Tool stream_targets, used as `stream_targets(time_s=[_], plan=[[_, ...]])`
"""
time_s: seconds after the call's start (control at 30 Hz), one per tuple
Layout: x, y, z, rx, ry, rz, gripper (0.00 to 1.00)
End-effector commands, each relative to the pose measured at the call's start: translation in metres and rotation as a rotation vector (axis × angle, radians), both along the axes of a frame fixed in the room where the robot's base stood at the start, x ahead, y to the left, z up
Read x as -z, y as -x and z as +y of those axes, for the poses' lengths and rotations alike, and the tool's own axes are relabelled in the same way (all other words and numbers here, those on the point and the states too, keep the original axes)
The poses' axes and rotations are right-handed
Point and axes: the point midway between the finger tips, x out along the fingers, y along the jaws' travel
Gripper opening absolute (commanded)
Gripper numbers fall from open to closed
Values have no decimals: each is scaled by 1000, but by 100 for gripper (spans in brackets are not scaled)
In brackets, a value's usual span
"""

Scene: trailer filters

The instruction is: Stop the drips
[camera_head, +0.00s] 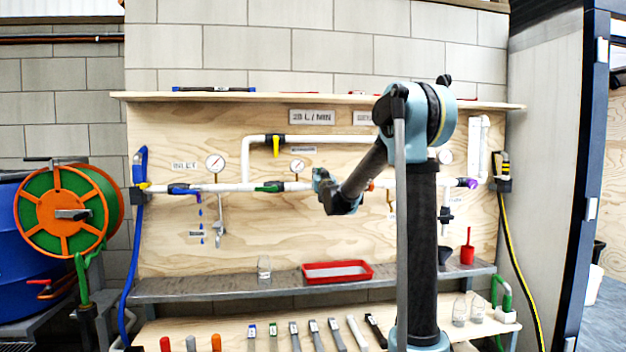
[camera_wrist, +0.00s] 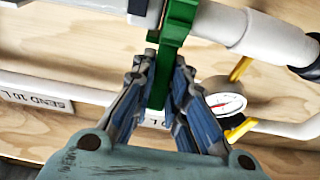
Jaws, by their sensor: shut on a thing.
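My gripper (camera_wrist: 165,75) is shut on a green handle (camera_wrist: 178,35) with a finger on each side of it; the handle sits at a white pipe (camera_wrist: 232,25). In the head view my gripper (camera_head: 318,178) is at the pipe line on the board, right of a small gauge, and its fingers are hard to make out. Another green valve handle (camera_head: 270,187) shows left of it. A yellow handle (camera_head: 276,146) is on the upper pipe, and a purple one (camera_head: 468,183) is far right.
A shelf (camera_head: 220,290) below the board holds a clear jar (camera_head: 264,267), a red tray (camera_head: 306,275) and a red cup (camera_head: 467,252). Several tools lie lower down. A hose reel (camera_head: 62,215) stands left. Gauges (camera_head: 215,163) stick up from the pipe.

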Motion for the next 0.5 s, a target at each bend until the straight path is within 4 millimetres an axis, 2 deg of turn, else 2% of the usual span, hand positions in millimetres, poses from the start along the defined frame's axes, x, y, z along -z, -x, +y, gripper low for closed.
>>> stream_targets(time_s=[0.13,0.5], plan=[[-2,-4,-11,13,3,14,0],[-3,-6,-16,17,4,19,0]])
